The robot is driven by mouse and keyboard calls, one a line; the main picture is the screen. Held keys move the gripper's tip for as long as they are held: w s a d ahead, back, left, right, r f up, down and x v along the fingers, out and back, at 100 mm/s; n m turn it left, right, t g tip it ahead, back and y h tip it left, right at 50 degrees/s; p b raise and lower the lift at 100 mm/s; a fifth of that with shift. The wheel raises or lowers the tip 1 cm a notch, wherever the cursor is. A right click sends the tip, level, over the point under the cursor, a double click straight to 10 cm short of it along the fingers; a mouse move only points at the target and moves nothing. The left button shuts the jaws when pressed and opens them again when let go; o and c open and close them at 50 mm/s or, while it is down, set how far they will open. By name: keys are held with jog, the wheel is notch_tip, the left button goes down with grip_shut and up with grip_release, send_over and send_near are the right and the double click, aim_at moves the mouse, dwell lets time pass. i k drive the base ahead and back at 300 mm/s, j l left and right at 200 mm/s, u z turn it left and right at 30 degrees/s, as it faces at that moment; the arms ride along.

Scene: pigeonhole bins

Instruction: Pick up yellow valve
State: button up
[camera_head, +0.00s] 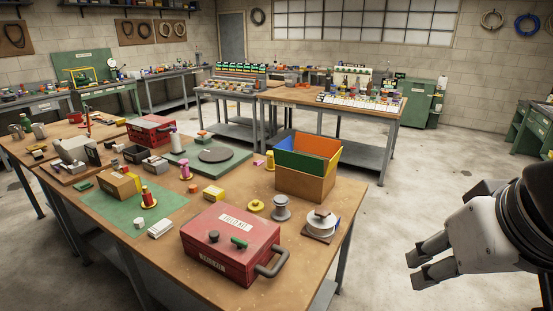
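A small yellow round piece with a raised knob (256,205), which looks like the yellow valve, sits on the wooden table (330,195). It stands just behind the red toolbox (235,240) and left of a grey spool. My gripper (414,272) is at the right of the view, off the table's right side, over the floor. Its two fingers point left with a gap between them, and nothing shows between them. The valve's lower front is close to the toolbox edge; its fine shape is too small to tell.
Near the valve stand a grey spool (281,209), a yellow block (213,193), and a white round piece on a base (321,224). An open-topped multicoloured bin (305,185) stands behind. The toolbox has a grey handle (272,265). Clear floor lies right of the table.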

aim_at(271, 167)
jog(key=i+j+z, duration=0.2)
jog(key=j, duration=1.1)
jog(key=j+z, duration=0.25)
jog(key=j, duration=1.2)
jog(key=i+j, duration=0.15)
jog(key=z, duration=1.35)
jog(key=i+l+z, duration=0.3)
jog(key=l, duration=0.3)
jog(key=i+l+z, duration=0.3)
jog(key=l, duration=0.25)
jog(key=i+l+z, duration=0.3)
jog(key=i+l, duration=0.2)
jog(key=i, duration=0.25)
jog(key=i+l, duration=0.25)
jog(key=i, duration=0.2)
jog(key=i+j+u, duration=0.1)
jog(key=i+u, duration=1)
jog(key=u, duration=0.15)
jog(key=i+l+u, duration=0.1)
jog(key=i+u, duration=0.4)
jog(key=i, duration=1.2)
jog(key=i+u, duration=0.15)
jog(key=i, duration=0.5)
jog(key=i+u, duration=0.2)
jog(key=i, duration=0.45)
jog(key=i+l+u, duration=0.15)
jog(key=i, duration=0.5)
jog(key=l, duration=0.1)
